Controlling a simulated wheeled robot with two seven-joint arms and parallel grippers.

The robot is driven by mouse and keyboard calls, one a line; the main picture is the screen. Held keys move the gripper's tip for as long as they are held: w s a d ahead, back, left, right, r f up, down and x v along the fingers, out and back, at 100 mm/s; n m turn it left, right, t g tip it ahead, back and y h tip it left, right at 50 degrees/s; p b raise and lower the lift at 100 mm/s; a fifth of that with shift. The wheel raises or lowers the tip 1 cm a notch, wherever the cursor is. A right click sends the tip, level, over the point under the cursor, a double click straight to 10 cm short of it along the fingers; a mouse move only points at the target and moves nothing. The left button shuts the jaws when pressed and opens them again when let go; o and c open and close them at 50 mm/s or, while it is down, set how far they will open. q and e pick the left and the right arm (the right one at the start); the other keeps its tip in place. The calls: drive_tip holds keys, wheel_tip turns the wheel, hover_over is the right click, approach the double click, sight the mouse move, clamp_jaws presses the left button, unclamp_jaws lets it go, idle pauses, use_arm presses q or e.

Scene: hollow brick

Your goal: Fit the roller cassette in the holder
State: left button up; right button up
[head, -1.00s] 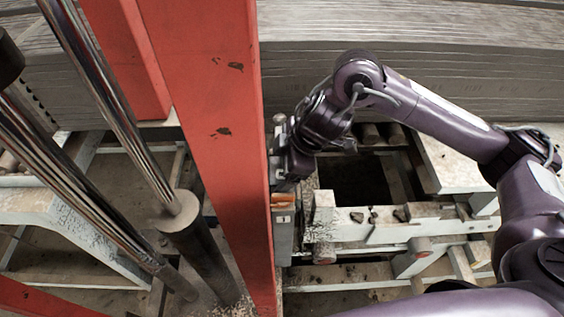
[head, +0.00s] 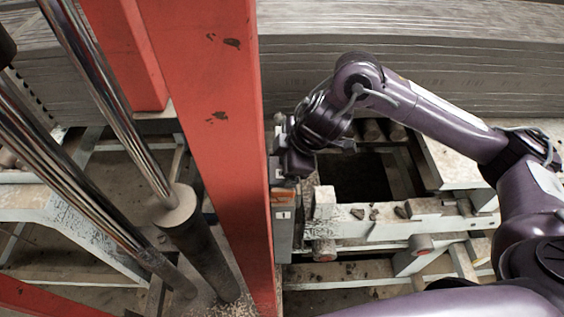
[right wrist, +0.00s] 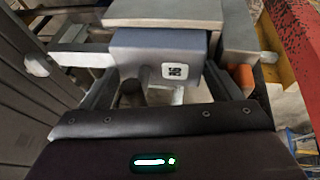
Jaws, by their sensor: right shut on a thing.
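My right gripper (head: 291,166) is beside the right edge of the red column in the head view, pointing down; its fingertips are too small to make out there. In the right wrist view its two dark fingers (right wrist: 163,85) are on either side of a blue-grey block with a white label, which I take to be the roller cassette (right wrist: 138,49). The gripper is shut on it. Pale grey bars flank the block, apparently part of the holder (right wrist: 85,58). The block's underside and its contact with the bars are hidden. My left gripper is not in view.
The red column (head: 215,130) stands close left of my right gripper. Chrome rods (head: 105,90) stand further left. A long stack of grey boards (head: 440,75) runs along the back. A pale frame (head: 390,230) with rubble on it lies right, beside a dark opening (head: 358,178).

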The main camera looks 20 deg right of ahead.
drive_tip(key=o, duration=1.1)
drive_tip(key=shift+f, duration=0.15)
drive_tip(key=shift+o, duration=0.2)
drive_tip(key=shift+f, duration=0.1)
drive_tip(key=shift+s+f, duration=0.15)
drive_tip(key=shift+s, duration=0.05)
drive_tip(key=v, duration=0.2)
drive_tip(key=w+v, duration=0.1)
drive_tip(key=v, duration=0.1)
drive_tip(key=shift+d+r, duration=0.1)
drive_tip(key=shift+r, duration=0.3)
drive_tip(key=v, duration=0.3)
drive_tip(key=shift+s+d+r+p, duration=0.1)
drive_tip(key=shift+s+r+p, duration=0.15)
drive_tip(key=shift+r+p, duration=0.05)
drive_tip(key=shift+s, duration=0.15)
